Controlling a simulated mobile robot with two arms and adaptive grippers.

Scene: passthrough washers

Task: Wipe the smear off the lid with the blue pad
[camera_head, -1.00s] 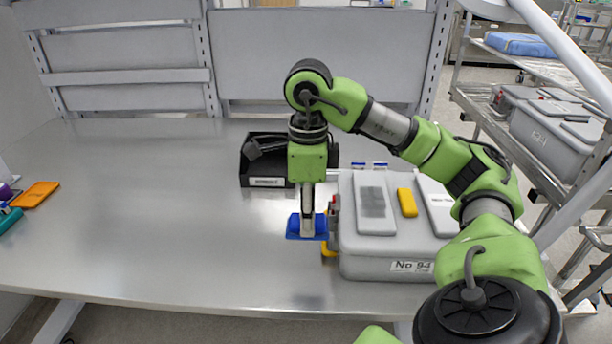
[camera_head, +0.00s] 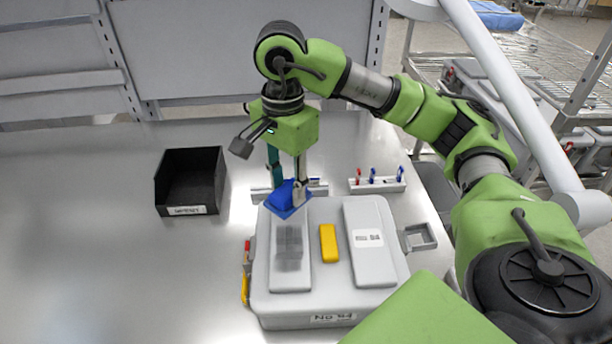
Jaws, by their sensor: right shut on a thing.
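The grey lidded case (camera_head: 328,305), labelled No 94, stands on the metal table. Its lid has two pale raised panels with a yellow handle (camera_head: 328,243) between them. A dark grey smear (camera_head: 289,247) lies on the left panel (camera_head: 290,283). My right gripper (camera_head: 288,190) is shut on the blue pad (camera_head: 284,199), at the far end of the left panel, beyond the smear. I cannot tell whether the pad touches the lid. My left gripper is not in view.
A black open bin (camera_head: 190,182) stands at the back left of the case. Behind the case is a white rack (camera_head: 377,184) with red and blue items. A small grey tray (camera_head: 418,238) is at its right.

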